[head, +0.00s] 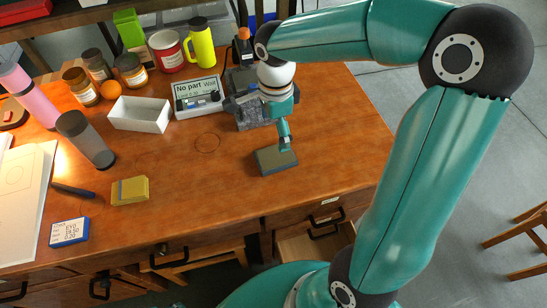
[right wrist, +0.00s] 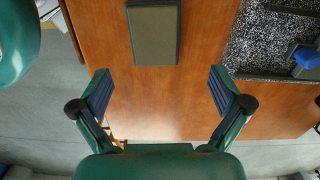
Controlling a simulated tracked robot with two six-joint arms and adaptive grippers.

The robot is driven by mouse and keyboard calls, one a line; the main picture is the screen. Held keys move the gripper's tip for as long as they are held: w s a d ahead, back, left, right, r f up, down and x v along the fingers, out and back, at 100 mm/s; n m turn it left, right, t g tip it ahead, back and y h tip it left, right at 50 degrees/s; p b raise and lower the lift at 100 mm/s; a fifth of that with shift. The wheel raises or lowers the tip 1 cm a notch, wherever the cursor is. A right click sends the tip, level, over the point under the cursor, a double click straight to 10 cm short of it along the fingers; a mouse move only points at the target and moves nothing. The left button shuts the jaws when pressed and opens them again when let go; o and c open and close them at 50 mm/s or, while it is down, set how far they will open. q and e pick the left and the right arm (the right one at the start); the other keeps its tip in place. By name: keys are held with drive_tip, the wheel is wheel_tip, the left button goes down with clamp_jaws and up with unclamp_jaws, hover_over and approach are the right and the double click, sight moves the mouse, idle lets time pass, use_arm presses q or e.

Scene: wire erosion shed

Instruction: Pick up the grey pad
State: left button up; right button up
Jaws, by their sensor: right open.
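The grey pad (head: 275,161) is a flat rectangular block with a grey-olive top and dark sides. It lies on the brown wooden desk, near its right part. In the right wrist view the pad (right wrist: 155,35) is at top centre, ahead of the fingertips. My right gripper (head: 285,141) is above the pad's far side in the head view. In the right wrist view the gripper (right wrist: 162,80) is open, with nothing between its fingers. I cannot tell its exact height over the desk. My left gripper is not in view.
A speckled stone block (right wrist: 265,40) stands near the pad, partly behind my right gripper in the head view. A display sign (head: 198,97) and a white tray (head: 140,114) are farther left. A yellow pad (head: 130,190) lies front left. The desk between is clear.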

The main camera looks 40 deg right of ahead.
sight(275, 155)
wheel_tip(275, 155, down, 3)
drive_tip(key=shift+f, duration=0.15)
drive_tip(key=f, duration=0.4)
drive_tip(key=shift+s+a+f, duration=0.2)
drive_tip(key=shift+s+a, duration=0.05)
drive_tip(key=shift+s, duration=0.05)
drive_tip(key=shift+f, duration=0.45)
drive_tip(key=c, duration=1.3)
drive_tip(key=shift+c, duration=0.2)
drive_tip(key=shift+r, duration=0.15)
